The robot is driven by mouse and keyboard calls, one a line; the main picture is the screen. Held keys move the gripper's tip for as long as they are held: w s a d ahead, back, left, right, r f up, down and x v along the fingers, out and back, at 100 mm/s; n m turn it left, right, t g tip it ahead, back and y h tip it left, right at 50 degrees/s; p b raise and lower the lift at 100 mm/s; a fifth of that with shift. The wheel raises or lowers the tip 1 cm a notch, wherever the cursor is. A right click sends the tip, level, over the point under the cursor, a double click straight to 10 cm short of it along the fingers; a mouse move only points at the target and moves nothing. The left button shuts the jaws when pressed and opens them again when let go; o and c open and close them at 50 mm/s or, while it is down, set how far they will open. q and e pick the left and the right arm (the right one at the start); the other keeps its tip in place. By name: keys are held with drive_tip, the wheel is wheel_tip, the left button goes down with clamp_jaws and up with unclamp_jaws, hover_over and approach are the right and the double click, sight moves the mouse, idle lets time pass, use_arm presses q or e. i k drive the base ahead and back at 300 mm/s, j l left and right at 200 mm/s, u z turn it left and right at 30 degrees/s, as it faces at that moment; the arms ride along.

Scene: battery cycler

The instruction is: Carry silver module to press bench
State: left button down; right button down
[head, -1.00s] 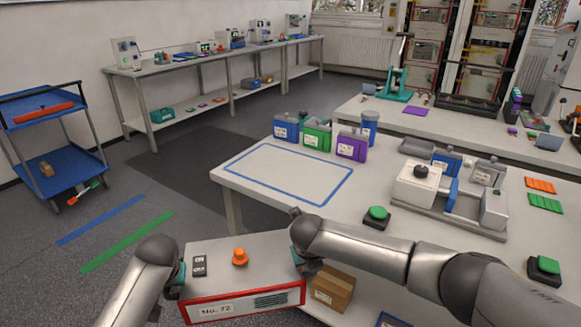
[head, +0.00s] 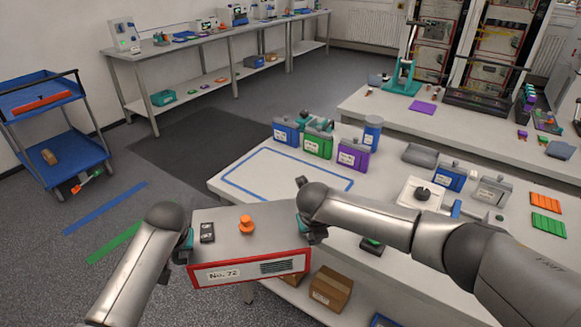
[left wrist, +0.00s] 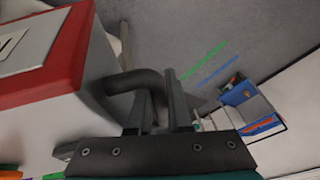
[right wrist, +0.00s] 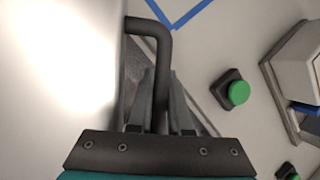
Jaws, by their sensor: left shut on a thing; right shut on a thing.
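The silver module (head: 225,222), with a red-framed front marked No. 72, hangs level between my two grippers. An orange knob (head: 246,225) and a black double switch are on its top. My left gripper (head: 187,240) is shut on the dark handle (left wrist: 135,82) at its left side. My right gripper (head: 302,230) is shut on the right handle (right wrist: 160,55). The fingers are partly hidden by my arms in the head view. A teal lever press (head: 403,76) stands on the bench (head: 375,106) at the back right.
The near bench (head: 230,192) lies just beyond the module, with an empty blue-taped rectangle (head: 290,178) at its left. Blue, green and purple canisters (head: 318,143) stand behind it. A box (head: 330,288) sits on its lower shelf.

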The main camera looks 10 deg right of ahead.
sight(288, 182)
drive_tip(key=i+l, duration=0.35)
drive_tip(key=i, duration=0.15)
drive_tip(key=i+l, duration=0.4)
drive_tip(key=i, duration=0.15)
